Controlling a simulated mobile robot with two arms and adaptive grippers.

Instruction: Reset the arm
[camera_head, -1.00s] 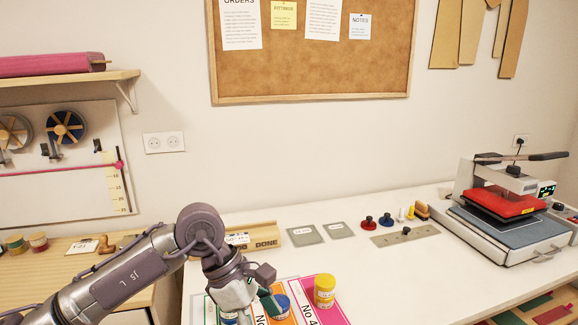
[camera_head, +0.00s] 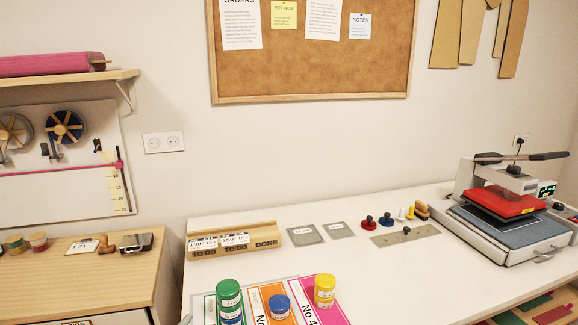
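Neither of my grippers is in the head view. On the white table, a green jar (camera_head: 229,293) stands on top of a blue jar (camera_head: 230,318) on the green-edged card at the left. Another blue jar (camera_head: 279,305) stands on the orange card (camera_head: 262,293). A yellow jar (camera_head: 325,290) stands on the pink card (camera_head: 327,315).
A wooden rack (camera_head: 262,233) with labelled slots stands at the table's back left. Grey squares (camera_head: 303,235), small red and blue knobs (camera_head: 367,222) and a metal plate (camera_head: 406,235) lie mid-table. A heat press (camera_head: 505,215) stands at the right. A wooden cabinet (camera_head: 90,278) is at the left.

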